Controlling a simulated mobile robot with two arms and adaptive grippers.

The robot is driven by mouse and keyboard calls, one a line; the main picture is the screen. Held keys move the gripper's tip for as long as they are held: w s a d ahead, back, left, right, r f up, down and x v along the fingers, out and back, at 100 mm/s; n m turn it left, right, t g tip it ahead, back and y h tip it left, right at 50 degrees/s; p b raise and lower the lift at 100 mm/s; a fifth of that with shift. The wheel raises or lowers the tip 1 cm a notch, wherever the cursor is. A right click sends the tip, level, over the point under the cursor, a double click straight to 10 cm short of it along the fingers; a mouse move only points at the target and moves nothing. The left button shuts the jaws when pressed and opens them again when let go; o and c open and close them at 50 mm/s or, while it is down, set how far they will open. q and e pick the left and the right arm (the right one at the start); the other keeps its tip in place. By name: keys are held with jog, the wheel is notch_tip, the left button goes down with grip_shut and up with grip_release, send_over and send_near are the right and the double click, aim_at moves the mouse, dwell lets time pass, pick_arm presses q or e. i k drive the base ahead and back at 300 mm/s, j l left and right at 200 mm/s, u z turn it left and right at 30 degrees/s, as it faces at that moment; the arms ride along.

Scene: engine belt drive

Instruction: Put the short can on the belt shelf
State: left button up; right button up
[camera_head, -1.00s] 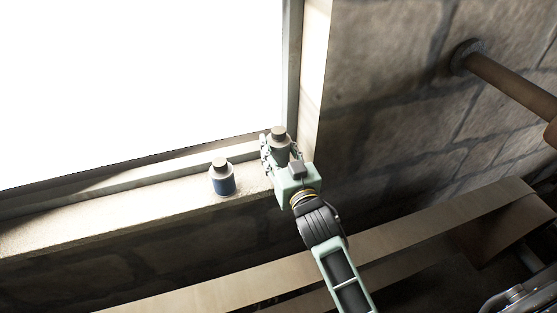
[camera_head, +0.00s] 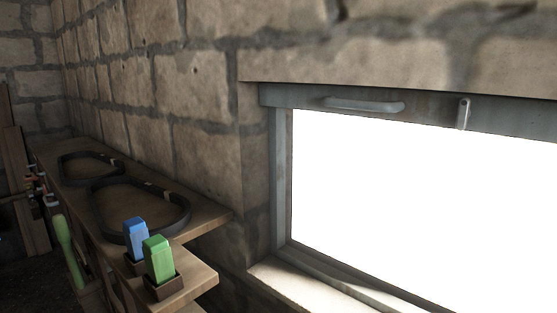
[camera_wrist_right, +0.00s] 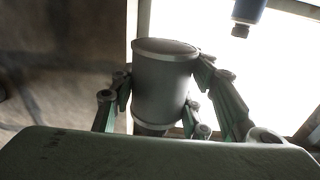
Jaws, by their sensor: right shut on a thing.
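In the right wrist view, my right gripper (camera_wrist_right: 165,92) is shut on a grey can (camera_wrist_right: 165,75), with fingers on both sides of its body. Part of a second, blue-banded can (camera_wrist_right: 249,10) shows at the top edge, apart from the held one. The head view shows a wooden shelf with black belts, the belt shelf (camera_head: 205,207), along the stone wall at left. A near belt (camera_head: 184,218) and a far belt (camera_head: 62,165) lie on it. Neither gripper is in the head view. My left gripper is not in view.
A blue block (camera_head: 135,238) and a green block (camera_head: 158,258) stand in small dark holders at the shelf's near end. A bright window with a grey frame (camera_head: 281,180) and a pale sill (camera_head: 285,285) is to the right. Bare shelf shows near its right corner.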

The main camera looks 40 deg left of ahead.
aim_at(56, 151)
jog(key=k+u, duration=0.35)
jog(key=k+j+u, duration=0.1)
jog(key=u, duration=2.2)
jog(key=i+u, duration=0.45)
jog(key=i+l+u, duration=0.25)
jog(key=i+u, duration=0.25)
jog(key=i+l, duration=0.15)
jog(key=i, duration=0.75)
jog(key=i+l, duration=0.15)
jog(key=i, duration=4.4)
jog(key=i+z, duration=0.1)
jog(key=z, duration=0.3)
jog(key=i+z, duration=0.15)
jog(key=z, duration=0.2)
jog(key=i+z, duration=0.1)
jog(key=z, duration=0.3)
jog(key=i+j+z, duration=0.1)
jog(key=z, duration=0.25)
